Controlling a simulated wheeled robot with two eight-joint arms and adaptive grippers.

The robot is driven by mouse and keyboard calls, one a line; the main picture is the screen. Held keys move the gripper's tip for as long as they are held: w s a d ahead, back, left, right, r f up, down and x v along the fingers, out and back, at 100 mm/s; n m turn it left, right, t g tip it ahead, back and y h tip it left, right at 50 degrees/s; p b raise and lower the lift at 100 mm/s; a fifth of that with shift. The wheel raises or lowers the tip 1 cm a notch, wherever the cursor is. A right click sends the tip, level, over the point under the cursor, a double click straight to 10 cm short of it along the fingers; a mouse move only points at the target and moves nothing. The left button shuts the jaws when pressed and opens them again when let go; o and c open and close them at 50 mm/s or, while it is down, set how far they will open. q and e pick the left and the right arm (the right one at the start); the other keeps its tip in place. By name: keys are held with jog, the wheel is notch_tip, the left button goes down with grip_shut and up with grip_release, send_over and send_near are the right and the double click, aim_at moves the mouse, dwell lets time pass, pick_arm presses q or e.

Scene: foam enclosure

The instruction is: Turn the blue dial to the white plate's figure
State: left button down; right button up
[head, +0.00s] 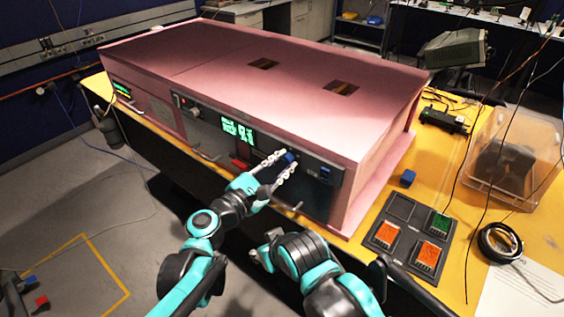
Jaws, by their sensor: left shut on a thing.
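The blue dial (290,157) is on the dark front panel (213,118) of a pink foam enclosure. My left gripper (287,160) reaches up to the panel from below, with one finger on each side of the dial, and is shut on it. The fingers hide part of the dial, and its pointer cannot be made out. A green lit display (238,130) is on the panel to the left of the dial; its figures are too small to read surely. I cannot make out a white plate with a figure.
The pink enclosure (260,70) stands on a yellow table (455,210). To its right are a dark tray (389,252) with orange and green pieces, a small blue block (408,177), a clear bin (513,160) and a black cable coil (499,242). Handles stick out below the panel.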

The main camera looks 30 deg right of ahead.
pick_arm(q)
jog(key=shift+m, duration=1.2)
jog(key=c, duration=1.3)
grip_release()
jog(key=shift+a, duration=0.1)
jog(key=v, duration=1.1)
jog(key=shift+s+a, duration=0.2)
jog(key=shift+a, duration=0.15)
